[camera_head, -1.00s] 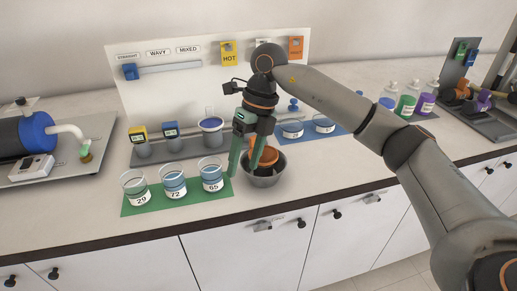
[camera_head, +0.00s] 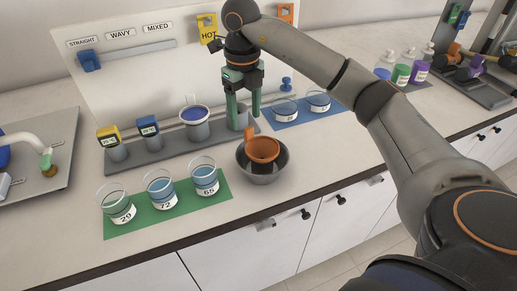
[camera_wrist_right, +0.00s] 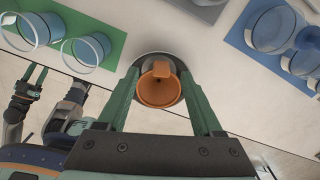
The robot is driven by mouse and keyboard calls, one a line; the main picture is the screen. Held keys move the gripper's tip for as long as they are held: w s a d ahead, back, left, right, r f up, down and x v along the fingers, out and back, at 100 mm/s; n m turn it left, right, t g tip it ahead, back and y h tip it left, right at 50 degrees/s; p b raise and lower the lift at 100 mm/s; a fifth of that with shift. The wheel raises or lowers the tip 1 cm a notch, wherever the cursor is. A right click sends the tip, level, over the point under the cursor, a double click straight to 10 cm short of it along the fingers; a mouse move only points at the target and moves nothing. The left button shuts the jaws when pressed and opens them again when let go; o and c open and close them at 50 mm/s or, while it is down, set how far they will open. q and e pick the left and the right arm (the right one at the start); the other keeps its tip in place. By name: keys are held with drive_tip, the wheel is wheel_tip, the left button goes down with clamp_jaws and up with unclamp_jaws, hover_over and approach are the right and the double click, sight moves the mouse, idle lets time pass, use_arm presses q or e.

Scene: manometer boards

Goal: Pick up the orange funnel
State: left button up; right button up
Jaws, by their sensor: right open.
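The orange funnel (camera_head: 263,149) sits in a round grey metal bowl (camera_head: 262,178) on the counter, with its tab upward at the rim. My right gripper (camera_head: 245,117) is open and empty, pointing down. In the head view it appears above and behind the funnel, apart from it. In the right wrist view, the funnel (camera_wrist_right: 159,91) shows between the two green fingers (camera_wrist_right: 160,75), farther off. My left gripper (camera_wrist_right: 33,80) shows at the left of the wrist view, its fingers apart and nothing between them.
Several numbered beakers stand on a green mat (camera_head: 222,190) left of the bowl. A grey rack (camera_head: 160,158) with gauges and cups lies behind. Beakers on a blue mat (camera_head: 330,120) stand at the right. A white board (camera_head: 150,80) rises behind. Counter right of the bowl is clear.

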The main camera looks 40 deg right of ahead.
sight(249, 128)
drive_tip(key=f, duration=0.3)
drive_tip(key=s+f+p, duration=0.1)
drive_tip(key=f, duration=0.1)
drive_tip(key=shift+d+f, duration=0.15)
drive_tip(key=shift+d, duration=0.05)
drive_tip(key=shift+f, duration=0.4)
clamp_jaws()
